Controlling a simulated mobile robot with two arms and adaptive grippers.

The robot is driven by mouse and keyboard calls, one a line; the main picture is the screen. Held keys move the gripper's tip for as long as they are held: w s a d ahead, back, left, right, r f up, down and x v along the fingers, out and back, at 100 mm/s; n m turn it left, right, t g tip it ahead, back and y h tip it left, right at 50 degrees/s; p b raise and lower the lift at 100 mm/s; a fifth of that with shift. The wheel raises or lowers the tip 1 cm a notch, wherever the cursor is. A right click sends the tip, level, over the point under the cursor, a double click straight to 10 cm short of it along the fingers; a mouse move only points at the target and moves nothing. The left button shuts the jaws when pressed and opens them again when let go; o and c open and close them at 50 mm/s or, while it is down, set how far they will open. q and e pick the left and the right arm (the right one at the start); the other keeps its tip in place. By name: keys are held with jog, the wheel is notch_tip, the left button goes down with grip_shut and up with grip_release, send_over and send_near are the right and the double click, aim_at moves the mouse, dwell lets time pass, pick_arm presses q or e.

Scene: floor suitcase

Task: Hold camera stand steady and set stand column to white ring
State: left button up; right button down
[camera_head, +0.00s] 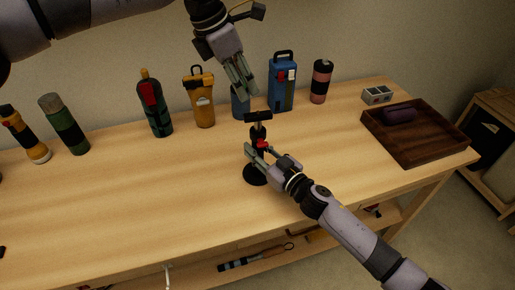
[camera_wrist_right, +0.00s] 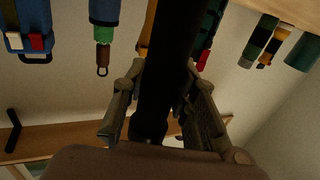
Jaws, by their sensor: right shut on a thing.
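The camera stand is black, with a round base (camera_head: 256,175), an upright column with a red part, and a dark crosswise head (camera_head: 258,117). It stands upright on the table near the middle. My right gripper (camera_head: 262,156) is shut on the stand's column from the front right, above the base. In the right wrist view the dark column (camera_wrist_right: 168,70) runs between the two fingers. My left gripper (camera_head: 248,97) hangs just above and behind the stand's head, pointing down, apparently empty; its finger gap is unclear. I cannot make out a white ring.
Several bottles and flasks line the back of the table, including an orange flask (camera_head: 203,110) and a blue one (camera_head: 283,85). A brown tray (camera_head: 412,153) with a dark purple roll (camera_head: 399,115) lies at right. The table's left front (camera_head: 110,205) is clear.

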aim_at(258, 113)
pick_arm(q)
jog(key=shift+o, duration=0.2)
jog(key=shift+d+f+g+h, duration=0.3)
jog(key=shift+d+f, duration=0.05)
jog(key=f+n+h, duration=0.1)
jog(key=h, duration=0.1)
jog(key=d+f+n+g+h, duration=0.1)
jog(key=h, duration=0.1)
jog(key=f+n+g+h, duration=0.1)
jog(key=shift+w+d+f+n+h, duration=0.2)
jog(key=shift+w+n+h, duration=0.1)
jog(key=shift+w+h, duration=0.1)
jog(key=s+a+f+m+t+h, duration=0.1)
jog(key=a+f+m+t+h, duration=0.5)
jog(key=a+h, duration=0.25)
jog(key=shift+g+y, duration=0.45)
jog(key=shift+g, duration=0.15)
jog(key=x, duration=1)
jog(key=shift+d+f, duration=0.15)
jog(key=shift+f, duration=0.15)
jog(key=shift+s, duration=0.1)
